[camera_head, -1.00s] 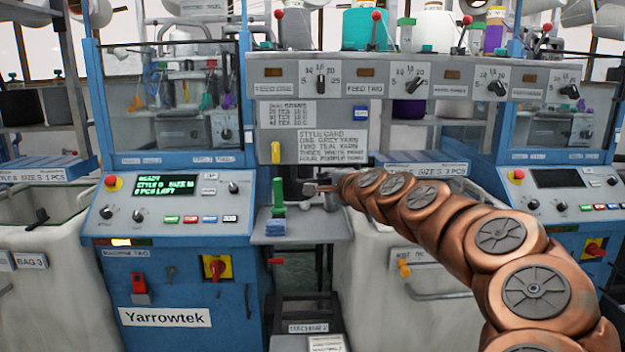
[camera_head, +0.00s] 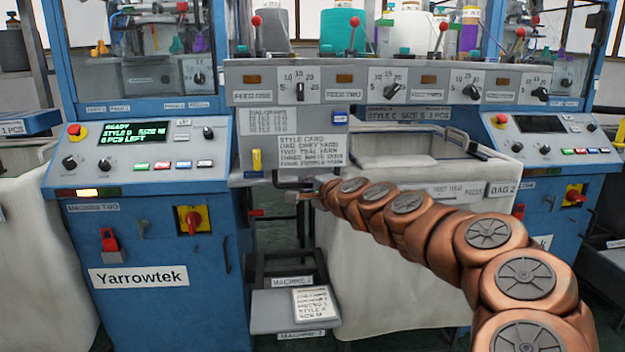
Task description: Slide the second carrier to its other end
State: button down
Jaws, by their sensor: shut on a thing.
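My gripper (camera_head: 303,194) is at the left end of my copper segmented arm, in front of the gap right of machine two (camera_head: 150,240). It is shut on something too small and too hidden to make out. Its tip is below the grey feed panel (camera_head: 365,124) and beside a thin dark bar (camera_head: 288,181). I cannot tell which part is the second carrier. No carrier shows clearly, and the machine's inner parts behind the window (camera_head: 150,75) are partly hidden. A yellow lever (camera_head: 256,160) hangs left of the gripper on the panel, apart from it.
A pale open bin (camera_head: 350,265) stands under and behind my arm. A red-tipped lever (camera_head: 256,213) sticks out left of the gripper. A low grey step (camera_head: 270,313) with a card is below. Several red-knobbed levers (camera_head: 354,22) stand above the panel. The dark gap below the gripper looks clear.

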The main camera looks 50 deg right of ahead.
aim_at(308, 166)
jog(key=shift+f+b, duration=1.25)
jog(key=shift+f, duration=1.3)
jog(key=shift+a+f, duration=0.1)
jog(key=shift+f, duration=0.05)
jog(key=c, duration=1.2)
grip_release()
jog(key=shift+o, duration=0.3)
jog(key=shift+r, duration=0.25)
notch_tip(308, 166, up, 10)
jog(key=shift+s, duration=0.15)
